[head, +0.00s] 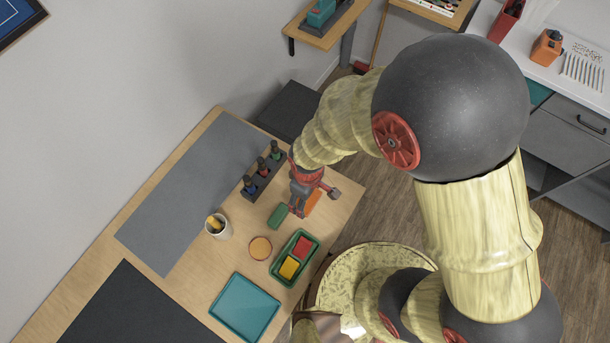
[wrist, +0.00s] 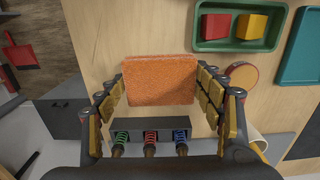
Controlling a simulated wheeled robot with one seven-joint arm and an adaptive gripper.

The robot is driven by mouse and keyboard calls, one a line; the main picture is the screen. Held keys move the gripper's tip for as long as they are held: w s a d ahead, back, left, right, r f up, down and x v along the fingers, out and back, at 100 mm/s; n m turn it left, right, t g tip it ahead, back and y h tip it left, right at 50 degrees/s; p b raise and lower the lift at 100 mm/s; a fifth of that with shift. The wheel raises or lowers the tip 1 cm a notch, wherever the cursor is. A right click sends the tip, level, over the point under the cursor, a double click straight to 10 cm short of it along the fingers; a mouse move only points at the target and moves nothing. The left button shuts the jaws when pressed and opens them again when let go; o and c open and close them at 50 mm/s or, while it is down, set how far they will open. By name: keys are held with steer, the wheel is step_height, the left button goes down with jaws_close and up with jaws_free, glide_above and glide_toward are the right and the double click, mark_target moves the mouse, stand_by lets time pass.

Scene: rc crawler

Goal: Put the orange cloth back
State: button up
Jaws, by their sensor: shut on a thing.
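The orange cloth (wrist: 160,80), a thick folded rectangle, is between the fingers of my gripper (wrist: 160,92) in the wrist view. My gripper is shut on its two sides. In the head view my gripper (head: 309,192) is over the table's right end, and only part of the cloth (head: 314,203) shows. The tray (wrist: 235,47) shows beyond the cloth in the wrist view.
A small green block (head: 277,216) lies beside my gripper. A rack (head: 249,189) with several dark-topped items stands behind. A white cup (head: 217,229), a round orange disc (head: 260,248) and a teal tray (head: 245,307) are nearby. The grey mat (head: 190,190) is clear.

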steer(key=w+f, duration=0.2)
steer(key=w, duration=0.1)
steer(key=w+f+b, duration=0.1)
steer(key=w+f, duration=0.2)
steer(key=w, duration=0.1)
steer(key=w+a+f, duration=0.1)
steer(key=w+f, duration=0.2)
steer(key=w, duration=0.1)
steer(key=shift+f+b, duration=0.25)
steer(key=shift+b, duration=0.1)
steer(key=shift+w+f, duration=0.2)
steer(key=shift+f, duration=0.05)
steer(key=shift+f+b, duration=0.35)
steer(key=shift+f, duration=1.1)
steer(key=shift+f, duration=0.15)
steer(key=o, duration=1.1)
